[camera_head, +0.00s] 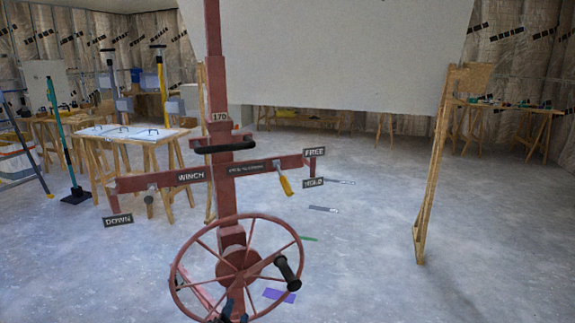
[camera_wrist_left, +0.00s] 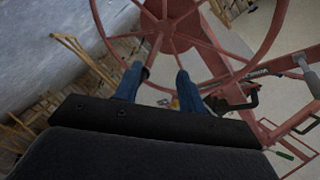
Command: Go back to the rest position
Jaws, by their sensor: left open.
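The red panel lift stands in front of me in the head view, with its mast (camera_head: 213,60) rising to a large pale panel (camera_head: 340,55). Its spoked winch wheel (camera_head: 180,250) has a black crank knob (camera_head: 288,271). My left gripper (camera_head: 234,312) shows only as dark fingertips at the bottom edge, by the wheel's lower rim. In the left wrist view, the gripper (camera_wrist_left: 158,82) has its two blue fingers apart, with the wheel (camera_wrist_left: 275,40) beyond them. My right gripper is out of view.
The lift's crossbar (camera_head: 150,182) carries WINCH, DOWN, FREE and HOLD labels and a yellow-handled lever (camera_head: 286,185). A white-topped worktable (camera_head: 130,133) stands at left. A wooden frame (camera_head: 432,180) stands at right. Open concrete floor (camera_head: 500,240) lies at right.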

